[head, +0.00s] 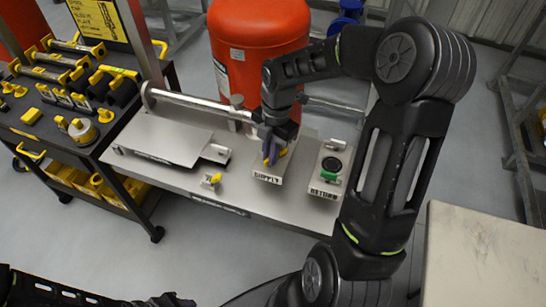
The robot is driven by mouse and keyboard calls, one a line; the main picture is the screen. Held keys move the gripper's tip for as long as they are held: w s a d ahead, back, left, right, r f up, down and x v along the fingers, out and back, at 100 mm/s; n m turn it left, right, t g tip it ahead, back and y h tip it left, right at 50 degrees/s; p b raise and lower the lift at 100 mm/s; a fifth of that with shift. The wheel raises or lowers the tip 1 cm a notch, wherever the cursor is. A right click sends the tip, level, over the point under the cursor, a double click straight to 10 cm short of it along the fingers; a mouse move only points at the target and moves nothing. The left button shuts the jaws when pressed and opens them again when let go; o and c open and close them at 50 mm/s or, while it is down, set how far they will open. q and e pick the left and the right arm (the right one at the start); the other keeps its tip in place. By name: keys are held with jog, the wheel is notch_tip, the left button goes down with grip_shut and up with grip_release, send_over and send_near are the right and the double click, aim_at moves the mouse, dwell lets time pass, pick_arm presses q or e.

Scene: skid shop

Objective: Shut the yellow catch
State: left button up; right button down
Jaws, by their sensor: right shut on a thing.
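My right gripper (273,158) reaches down from above onto a pale block on the grey skid plate, whose front label looks like "SUPPLY". Its bluish fingers are shut on a yellow part, taken to be the yellow catch (283,152), which shows at both sides of the fingers. The fingers hide most of it, so I cannot tell its angle. A smaller yellow-topped metal fitting (212,180) stands on the plate to the left. My left arm lies low along the bottom left edge; its jaws are too dark and cut off to read.
A matching block with a green lever (331,165) stands just right of the gripper. A red tank (259,45) rises behind. A metal tube (195,104) runs along the skid's back. A black tool cart (98,140) stands left, a pale tabletop (485,255) right.

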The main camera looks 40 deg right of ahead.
jog(key=shift+r+n+p, duration=0.15)
jog(key=shift+n+p, duration=0.45)
jog(key=shift+n, duration=0.3)
jog(key=shift+n+g, duration=0.3)
jog(key=shift+n, duration=0.5)
jog(key=shift+p, duration=0.35)
jog(key=c, duration=1.5)
grip_release()
jog(key=shift+n, duration=0.3)
jog(key=shift+c, duration=0.2)
jog(key=shift+r, duration=3.35)
